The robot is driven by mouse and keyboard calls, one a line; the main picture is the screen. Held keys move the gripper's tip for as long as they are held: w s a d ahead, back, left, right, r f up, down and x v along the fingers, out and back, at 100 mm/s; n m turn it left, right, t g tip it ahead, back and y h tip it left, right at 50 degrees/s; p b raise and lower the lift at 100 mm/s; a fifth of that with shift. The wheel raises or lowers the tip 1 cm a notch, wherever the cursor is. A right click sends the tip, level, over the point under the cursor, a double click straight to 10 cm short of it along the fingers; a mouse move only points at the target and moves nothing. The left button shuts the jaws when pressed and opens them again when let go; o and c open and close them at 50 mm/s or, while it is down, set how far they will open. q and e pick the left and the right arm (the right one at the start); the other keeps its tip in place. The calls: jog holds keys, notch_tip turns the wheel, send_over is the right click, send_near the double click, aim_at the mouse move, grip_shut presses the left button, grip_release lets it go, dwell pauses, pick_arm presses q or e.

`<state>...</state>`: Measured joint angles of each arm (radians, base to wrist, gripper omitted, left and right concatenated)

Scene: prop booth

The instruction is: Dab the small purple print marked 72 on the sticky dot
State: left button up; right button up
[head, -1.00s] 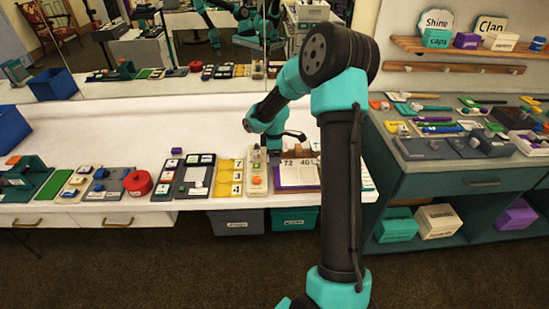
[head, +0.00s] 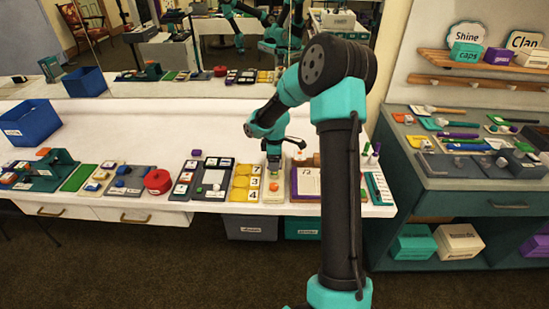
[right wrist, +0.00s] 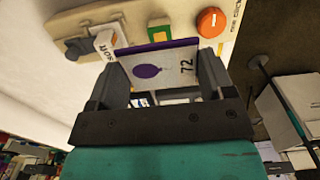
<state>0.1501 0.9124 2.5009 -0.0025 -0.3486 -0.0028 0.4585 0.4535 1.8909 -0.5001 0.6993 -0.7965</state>
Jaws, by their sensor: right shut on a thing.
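My right gripper (head: 273,158) is over the back part of a narrow beige board (head: 273,198) in the head view. In the right wrist view the right gripper (right wrist: 160,82) is shut on a small white print (right wrist: 177,64) with a purple balloon, a purple top edge and the number 72. The print is hidden behind the gripper in the head view. Past the print, the beige board (right wrist: 187,30) carries an orange round piece (right wrist: 211,22) and a green square (right wrist: 159,32). I cannot tell which spot is the sticky dot. My left gripper is not in view.
A yellow strip with numbers (head: 245,182) lies left of the board. A purple-edged page tray (head: 305,197) is close on its right. A white block with lettering (right wrist: 107,44) stands near the print. A red round tin (head: 158,181) is farther left.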

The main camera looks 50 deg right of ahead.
jog(key=shift+f, duration=1.95)
jog(key=shift+f, duration=0.65)
dwell(1.1)
jog(key=shift+r, duration=0.1)
jog(key=shift+r, duration=3)
